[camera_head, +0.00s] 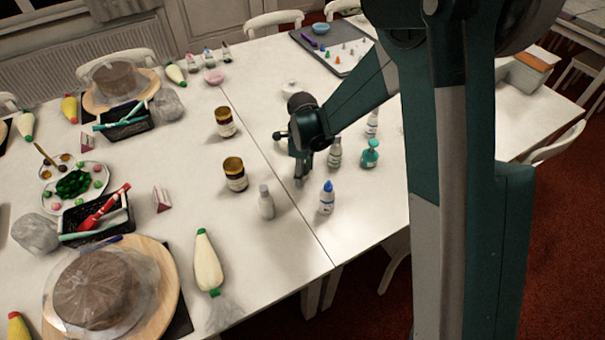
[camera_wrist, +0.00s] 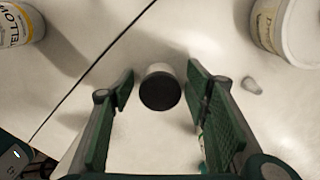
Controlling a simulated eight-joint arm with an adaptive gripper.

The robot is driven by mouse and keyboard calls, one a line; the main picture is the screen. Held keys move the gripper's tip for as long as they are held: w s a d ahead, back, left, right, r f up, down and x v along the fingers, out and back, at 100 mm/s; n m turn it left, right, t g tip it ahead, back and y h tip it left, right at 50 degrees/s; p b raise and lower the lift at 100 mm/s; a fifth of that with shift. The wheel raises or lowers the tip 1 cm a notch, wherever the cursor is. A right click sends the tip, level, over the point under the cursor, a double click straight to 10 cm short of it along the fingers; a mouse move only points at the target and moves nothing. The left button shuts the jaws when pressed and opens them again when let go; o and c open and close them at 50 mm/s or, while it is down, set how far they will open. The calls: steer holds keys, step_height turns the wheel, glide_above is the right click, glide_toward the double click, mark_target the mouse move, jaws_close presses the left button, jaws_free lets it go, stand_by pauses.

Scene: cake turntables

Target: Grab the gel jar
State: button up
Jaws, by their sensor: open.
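A small round jar with a dark top and a pale side (camera_wrist: 160,88), which looks like the gel jar, stands on the white table. In the wrist view it lies between the two green fingers of my gripper (camera_wrist: 158,80), near their tips. A gap shows on both sides of it, so the fingers are open and apart from it. In the head view my gripper (camera_head: 301,170) points down at the table among the bottles. I cannot make out the small jar there; my gripper seems to hide it.
Two brown jars (camera_head: 235,175) stand left of my gripper. A white bottle (camera_head: 266,203), a blue-capped bottle (camera_head: 327,199), a grey bottle (camera_head: 335,153) and a teal bottle (camera_head: 370,154) stand close around. In the wrist view a container lettered yellow (camera_wrist: 18,24) and a pale tub (camera_wrist: 288,30) flank it.

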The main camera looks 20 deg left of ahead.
steer(key=shift+c, duration=0.6)
steer(key=c, duration=0.9)
steer(key=shift+r, duration=0.1)
steer(key=shift+r+p, duration=0.95)
steer(key=shift+r, duration=3.95)
